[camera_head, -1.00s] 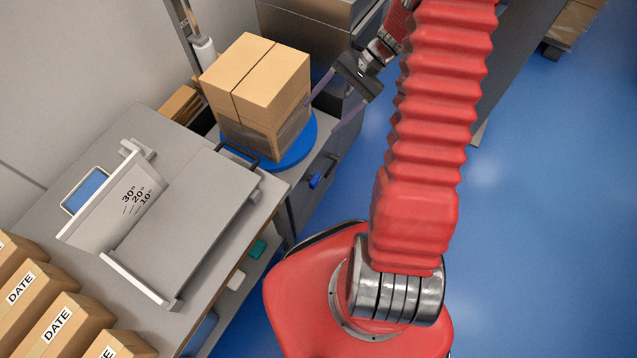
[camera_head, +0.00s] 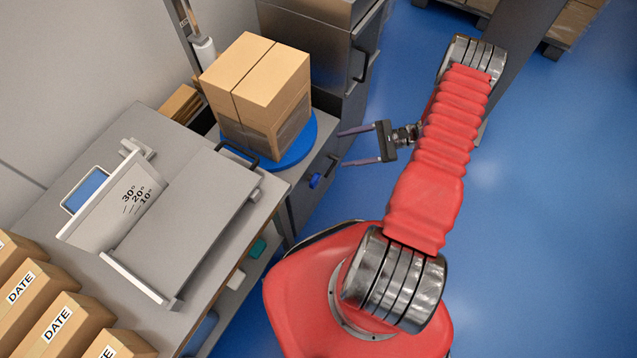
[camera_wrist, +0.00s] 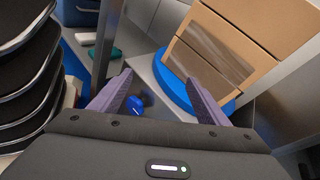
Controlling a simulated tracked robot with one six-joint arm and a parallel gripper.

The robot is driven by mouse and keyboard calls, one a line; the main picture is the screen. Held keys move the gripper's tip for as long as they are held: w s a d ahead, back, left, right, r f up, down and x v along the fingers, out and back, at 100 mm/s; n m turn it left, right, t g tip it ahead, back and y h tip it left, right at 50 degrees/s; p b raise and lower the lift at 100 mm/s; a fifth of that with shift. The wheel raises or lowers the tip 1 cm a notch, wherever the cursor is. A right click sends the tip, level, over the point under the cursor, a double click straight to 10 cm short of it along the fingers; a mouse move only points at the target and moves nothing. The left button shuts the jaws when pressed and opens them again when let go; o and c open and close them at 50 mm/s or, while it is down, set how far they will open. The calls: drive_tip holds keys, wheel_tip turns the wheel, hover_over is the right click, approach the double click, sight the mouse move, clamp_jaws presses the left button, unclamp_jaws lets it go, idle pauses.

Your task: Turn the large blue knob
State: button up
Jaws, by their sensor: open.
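A blue knob (camera_head: 314,180) sits on the grey front face of the cabinet under the carton. It also shows in the wrist view (camera_wrist: 135,106), just right of the left finger. My gripper (camera_head: 343,149) is open and empty, its two fingers pointing left toward the cabinet front. In the head view the knob lies lower left of the fingertips, apart from them. In the wrist view both fingers (camera_wrist: 160,78) are spread wide, with the knob between them but nearer the left one.
A taped carton (camera_head: 258,90) stands on a blue round plate (camera_head: 300,148) above the knob. A dark cabinet (camera_head: 330,60) stands behind.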

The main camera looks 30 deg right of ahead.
drive_tip(key=s+f+m+t, duration=0.4)
drive_tip(key=f, duration=0.6)
drive_tip(key=m+t+h, duration=0.4)
drive_tip(key=m+t, duration=0.1)
drive_tip(key=m, duration=0.1)
approach(317, 182)
drive_tip(key=d+v, duration=0.1)
drive_tip(key=v, duration=0.4)
drive_tip(key=shift+w+a+f, duration=0.25)
drive_tip(key=shift+w+f, duration=0.05)
drive_tip(key=shift+a, duration=0.1)
drive_tip(key=shift+x, duration=6.85)
drive_tip(key=shift+a+r, duration=0.1)
drive_tip(key=shift+r, duration=0.1)
drive_tip(key=shift+y, duration=0.3)
drive_tip(key=c, duration=1)
drive_tip(key=shift+s+a, duration=0.1)
drive_tip(key=shift+a, duration=0.1)
drive_tip(key=shift+c, duration=0.2)
